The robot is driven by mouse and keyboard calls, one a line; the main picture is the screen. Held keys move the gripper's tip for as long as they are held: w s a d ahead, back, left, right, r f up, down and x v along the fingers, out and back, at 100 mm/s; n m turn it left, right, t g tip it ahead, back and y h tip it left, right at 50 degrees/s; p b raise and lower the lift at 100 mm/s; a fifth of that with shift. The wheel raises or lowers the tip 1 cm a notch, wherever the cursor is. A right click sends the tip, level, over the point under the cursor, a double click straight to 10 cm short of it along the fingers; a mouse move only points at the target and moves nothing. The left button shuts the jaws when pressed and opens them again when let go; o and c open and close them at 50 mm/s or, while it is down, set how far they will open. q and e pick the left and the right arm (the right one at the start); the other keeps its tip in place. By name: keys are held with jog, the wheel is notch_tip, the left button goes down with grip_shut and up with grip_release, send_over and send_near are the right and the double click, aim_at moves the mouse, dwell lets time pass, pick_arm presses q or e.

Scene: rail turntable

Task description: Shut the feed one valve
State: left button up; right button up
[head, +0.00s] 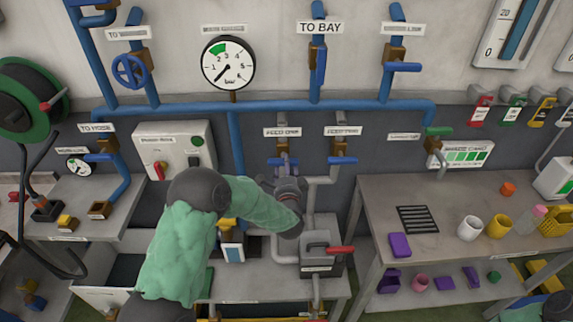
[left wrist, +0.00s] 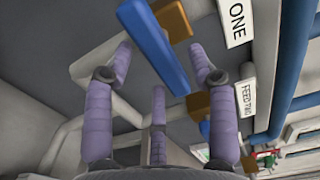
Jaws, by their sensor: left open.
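The feed one valve has a blue bar handle (left wrist: 153,45), seen close up in the left wrist view, with a brown valve body (left wrist: 172,18) beside it. Part of its label (left wrist: 237,20) reads ONE. In the head view the label (head: 283,132) hangs above the valve, and my gripper partly hides the handle. My left gripper (head: 285,168) is right at this valve. Its purple fingers (left wrist: 160,58) are spread open around the handle, with gaps showing between fingers and handle in the wrist view. My right gripper is not in view.
The feed two valve's blue handle (head: 342,160) is close on the right, under its own label (head: 343,131). A grey box with a red lever (head: 341,250) stands below. A pressure gauge (head: 228,63) is above. A steel table (head: 370,210) with cups is at right.

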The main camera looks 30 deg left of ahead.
pick_arm(q)
jog(key=v, duration=1)
